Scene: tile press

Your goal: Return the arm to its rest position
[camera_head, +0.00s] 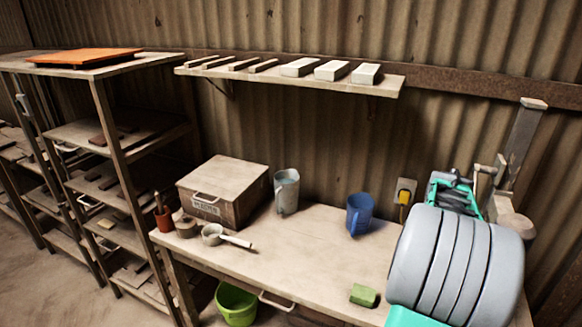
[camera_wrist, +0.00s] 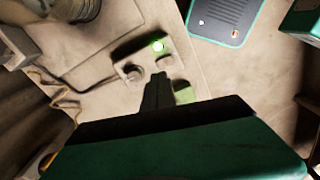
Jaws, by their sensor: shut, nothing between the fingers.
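My gripper (camera_wrist: 160,80) shows in the wrist view as two dark fingers closed together with nothing between them. It is over a pale surface, close to a small panel (camera_wrist: 135,72) with round knobs and a lit green button (camera_wrist: 158,45). I cannot tell whether the fingertips touch the panel. A green piece (camera_wrist: 184,93) shows just right of the fingers, partly hidden. In the head view my large grey arm link fills the lower right, and I cannot make out the fingers there.
The workbench (camera_head: 320,245) holds a lidded box (camera_head: 225,190), a grey jug (camera_head: 286,190), a blue jug (camera_head: 360,213) and a green sponge (camera_head: 363,295). A wall shelf (camera_head: 390,88) carries several bars and blocks. A rack (camera_head: 120,165) stands left. The bench middle is clear.

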